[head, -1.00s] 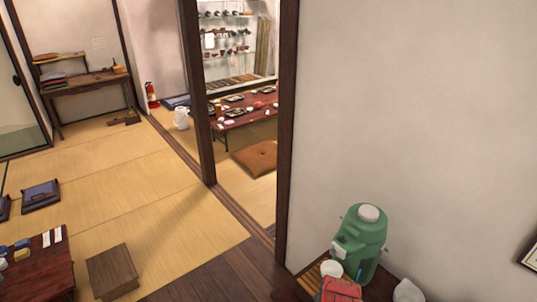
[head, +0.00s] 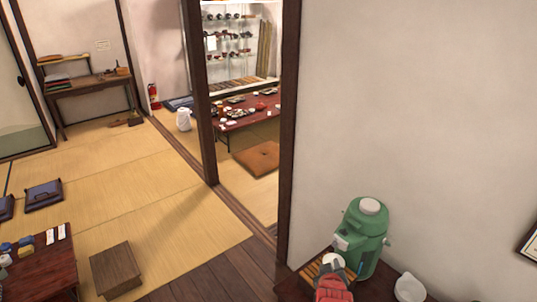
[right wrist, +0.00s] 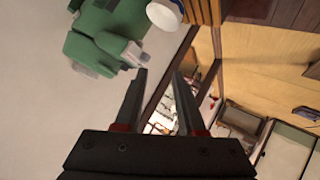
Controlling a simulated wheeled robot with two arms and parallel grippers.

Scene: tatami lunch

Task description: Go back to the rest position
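My right gripper (right wrist: 161,74) is open in the right wrist view, with nothing between its two dark fingers. In the head view a red and grey part (head: 333,287), apparently of my right arm, shows at the bottom edge and partly covers the small stand. A green jug (head: 364,238) with a pale lid stands there, with a white cup (head: 334,261) beside it. In the right wrist view the green jug (right wrist: 108,35) and the white cup (right wrist: 165,12) are at the top, apart from the fingers. My left gripper is in neither view.
The cup is on a slatted wooden tray (head: 316,268). A white vessel (head: 409,288) stands right of the jug. A wall fills the right side. A wooden box (head: 116,270) and a low dark table (head: 42,278) are at the lower left. Open tatami (head: 130,190) lies beyond.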

